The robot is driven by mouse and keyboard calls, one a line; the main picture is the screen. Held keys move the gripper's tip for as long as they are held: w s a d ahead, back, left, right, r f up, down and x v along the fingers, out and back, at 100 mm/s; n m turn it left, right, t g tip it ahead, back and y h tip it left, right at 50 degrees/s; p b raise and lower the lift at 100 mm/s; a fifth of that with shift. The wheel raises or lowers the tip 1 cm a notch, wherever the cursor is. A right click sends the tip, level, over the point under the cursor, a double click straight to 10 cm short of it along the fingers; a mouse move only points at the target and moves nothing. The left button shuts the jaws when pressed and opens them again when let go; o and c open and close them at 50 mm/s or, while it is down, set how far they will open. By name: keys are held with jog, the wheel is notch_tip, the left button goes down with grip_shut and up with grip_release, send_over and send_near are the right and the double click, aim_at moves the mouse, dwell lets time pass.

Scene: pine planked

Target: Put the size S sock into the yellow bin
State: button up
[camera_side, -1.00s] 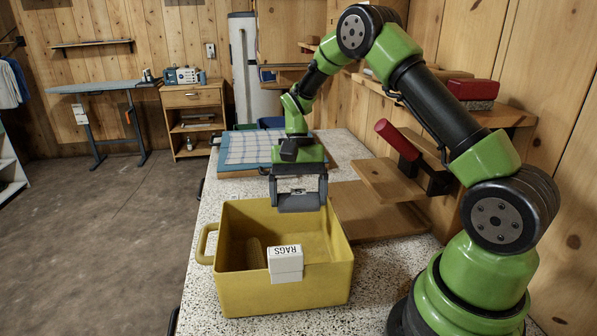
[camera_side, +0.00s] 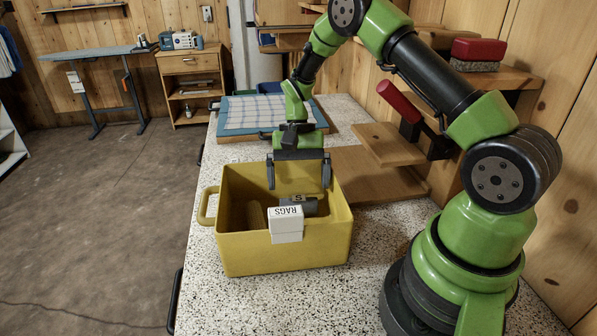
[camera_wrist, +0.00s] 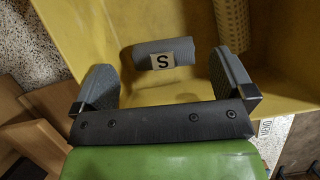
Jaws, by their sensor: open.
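The yellow bin (camera_side: 232,250) stands on the speckled counter, with a white RAGS label (camera_side: 286,224) on its front wall. A grey rolled sock with an S tag (camera_side: 306,205) lies inside it, partly hidden by the label and front wall. In the wrist view the grey sock (camera_wrist: 182,50) rests on the floor of the yellow bin (camera_wrist: 90,25), its S tag upright to the camera. My gripper (camera_side: 299,186) is above the bin with its fingers wide apart and empty. In the wrist view the sock lies beyond and between the open fingertips, apart from them.
A tan textured roll (camera_wrist: 232,22) also lies in the bin, partly in view. A blue-and-white checked cloth (camera_side: 262,115) lies on a board behind the bin.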

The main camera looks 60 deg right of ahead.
jog(key=v, duration=1)
jog(key=shift+a, duration=0.1)
jog(key=s+a+r+n+t+h, duration=0.15)
jog(key=a+r, duration=0.25)
jog(key=r, duration=0.4)
jog(key=s+a+r+n+t, duration=0.2)
jog(key=s+a+r+t, duration=0.1)
jog(key=s, duration=0.5)
jog(key=s+a+r+n+t, duration=0.3)
jog(key=s+a+t, duration=0.2)
jog(key=s, duration=0.4)
jog(key=shift+s+a+r, duration=0.2)
jog(key=shift+a+r, duration=0.1)
jog(key=shift+r, duration=0.05)
